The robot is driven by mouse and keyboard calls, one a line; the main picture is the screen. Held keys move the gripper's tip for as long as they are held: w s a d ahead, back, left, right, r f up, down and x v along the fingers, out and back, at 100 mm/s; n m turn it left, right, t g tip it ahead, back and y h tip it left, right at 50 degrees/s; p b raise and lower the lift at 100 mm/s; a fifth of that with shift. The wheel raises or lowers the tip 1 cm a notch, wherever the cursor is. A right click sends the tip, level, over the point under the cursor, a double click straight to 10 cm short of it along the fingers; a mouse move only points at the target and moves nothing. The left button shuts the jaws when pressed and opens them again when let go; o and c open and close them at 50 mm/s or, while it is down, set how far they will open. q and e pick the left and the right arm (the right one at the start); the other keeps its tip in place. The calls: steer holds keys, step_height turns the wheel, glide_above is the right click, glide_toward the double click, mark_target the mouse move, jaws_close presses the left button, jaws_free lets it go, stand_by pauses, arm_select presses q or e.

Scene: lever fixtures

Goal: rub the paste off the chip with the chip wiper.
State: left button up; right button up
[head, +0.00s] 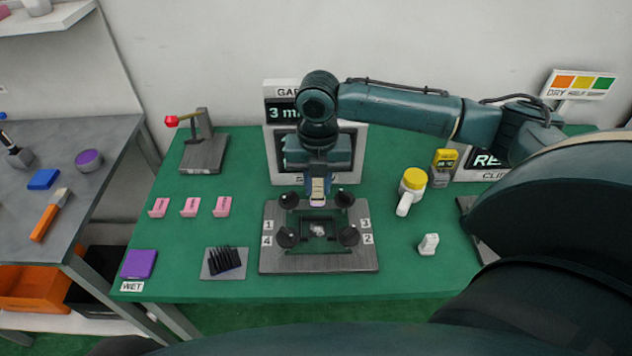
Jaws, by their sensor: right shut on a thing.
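The chip (318,231) sits in the middle of the grey fixture plate (318,263), inside a dark frame with a black knob near each corner. A pale grey patch that looks like paste shows on it. My right gripper (318,188) points down over the back edge of the plate, behind the chip. It is shut on a small tan piece with a pale lavender end, which looks like the chip wiper (317,202). The wiper appears apart from the chip; its exact height is hard to tell. My left gripper is not in view.
On the green table (200,285) are pink clips, a lever stand (203,152), a finned heat sink (224,262), a purple WET pad (139,263), a yellow-capped bottle (411,190) and a small white piece (428,244). A sign stands behind the plate. My right arm covers the right side.

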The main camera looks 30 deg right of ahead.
mark_target(318, 197)
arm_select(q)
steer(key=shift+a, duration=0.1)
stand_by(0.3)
arm_select(e)
steer(key=shift+f+b, duration=0.35)
steer(key=shift+f, duration=0.6)
step_height(318, 197, down, 2)
steer(key=shift+f+b, duration=0.25)
steer(key=shift+b, duration=0.25)
steer(key=shift+f+b, duration=0.3)
steer(key=shift+f, duration=0.55)
step_height(318, 197, down, 2)
steer(key=shift+f, duration=0.1)
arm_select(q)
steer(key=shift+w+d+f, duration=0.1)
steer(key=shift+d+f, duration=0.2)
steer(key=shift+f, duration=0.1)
arm_select(e)
steer(key=shift+f, duration=0.55)
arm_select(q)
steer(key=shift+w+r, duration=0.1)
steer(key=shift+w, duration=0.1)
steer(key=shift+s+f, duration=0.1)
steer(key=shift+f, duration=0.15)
arm_select(e)
steer(key=shift+f, duration=0.35)
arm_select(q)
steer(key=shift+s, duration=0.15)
arm_select(e)
steer(key=shift+d, duration=0.1)
